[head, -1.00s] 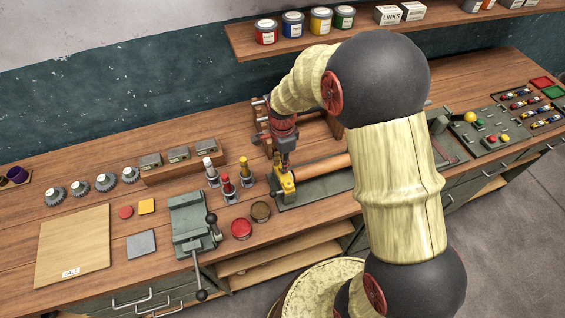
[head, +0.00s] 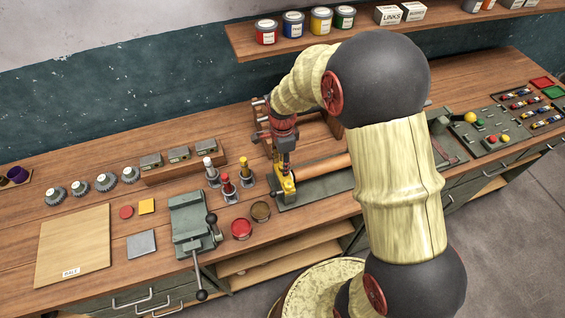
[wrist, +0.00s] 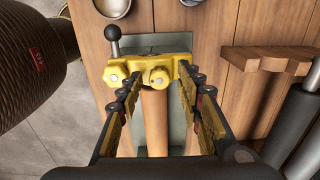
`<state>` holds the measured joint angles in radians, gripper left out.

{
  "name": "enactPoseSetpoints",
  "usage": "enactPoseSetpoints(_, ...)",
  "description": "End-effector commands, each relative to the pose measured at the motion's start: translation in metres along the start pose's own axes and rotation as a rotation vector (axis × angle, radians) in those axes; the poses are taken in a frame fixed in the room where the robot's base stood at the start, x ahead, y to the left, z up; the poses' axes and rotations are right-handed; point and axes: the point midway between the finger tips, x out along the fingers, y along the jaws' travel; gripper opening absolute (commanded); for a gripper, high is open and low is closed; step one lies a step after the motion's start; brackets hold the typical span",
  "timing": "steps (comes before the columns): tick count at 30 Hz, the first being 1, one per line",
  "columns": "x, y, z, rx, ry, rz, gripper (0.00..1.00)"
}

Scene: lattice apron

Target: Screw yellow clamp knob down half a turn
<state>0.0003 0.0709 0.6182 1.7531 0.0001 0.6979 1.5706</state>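The yellow clamp (head: 286,188) sits at the left end of a grey fixture on the bench, below my gripper (head: 284,165) in the head view. In the wrist view the yellow clamp (wrist: 140,69) spans the far end of a copper-brown rod (wrist: 155,125). A lobed yellow knob (wrist: 158,77) is at the middle of the clamp, and another yellow lobed part (wrist: 115,76) is at its left. My gripper (wrist: 156,84) is open, with one finger on each side of the middle knob. Whether a fingertip touches the clamp I cannot tell.
A lever with a black ball (wrist: 112,32) stands close behind the clamp. Red, white and yellow-topped bottles (head: 228,186), open tins (head: 241,228) and a grey vise (head: 192,222) stand to the left. A wooden rack stands close behind my gripper.

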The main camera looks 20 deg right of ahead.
Motion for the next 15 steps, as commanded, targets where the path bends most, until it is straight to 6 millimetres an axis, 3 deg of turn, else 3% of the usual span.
enactPoseSetpoints(10,-0.002,0.0,0.0,0.0,0.0,0.0,0.39)
enactPoseSetpoints(15,-0.023,-0.001,0.0,0.0,0.0,-0.003,0.39)
